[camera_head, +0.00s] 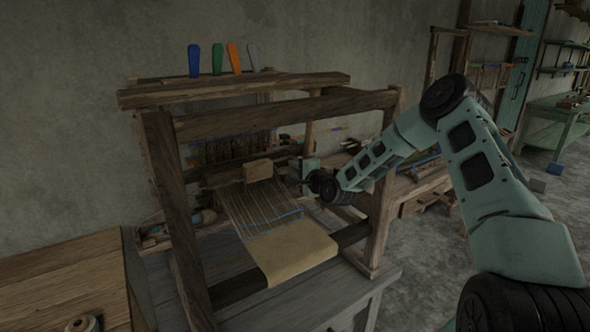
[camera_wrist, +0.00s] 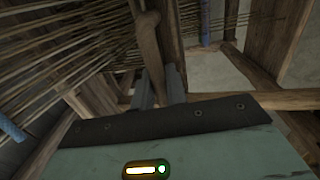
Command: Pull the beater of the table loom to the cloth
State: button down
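The table loom (camera_head: 290,115) is a dark wooden frame with a warp (camera_head: 262,210) of pale threads running down to tan cloth (camera_head: 295,250) at the front. A light wooden block (camera_head: 258,170) sits at the back end of the warp, by the beater's crossbar (camera_head: 225,177). My gripper (camera_head: 298,182) is inside the frame, right of this block and seemingly apart from it. In the wrist view the two grey fingers (camera_wrist: 159,88) stand apart, with a brown wooden piece (camera_wrist: 147,40) showing between them. Contact with it cannot be made out.
The loom's right post (camera_head: 384,185) and top front beam (camera_head: 285,113) stand close around my arm. Warp threads (camera_wrist: 60,50) fill the upper left of the wrist view. A wooden table (camera_head: 60,275) stands at left. Several coloured pieces (camera_head: 217,58) stand on the loom's top.

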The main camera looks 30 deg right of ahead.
jog(key=s+r+g+p, duration=0.2)
jog(key=s+g+p, duration=0.3)
jog(key=s+p, duration=0.4)
jog(key=shift+s+d+r, duration=0.2)
jog(key=shift+s+r, duration=0.15)
jog(key=shift+s, duration=1.05)
jog(key=c, duration=1.8)
grip_release()
jog(key=shift+o, duration=0.2)
jog(key=shift+s+r, duration=0.1)
jog(key=shift+r, duration=0.1)
jog(key=p+v, duration=1)
jog(key=v, duration=0.7)
jog(key=shift+p, duration=0.35)
jog(key=shift+s, duration=0.15)
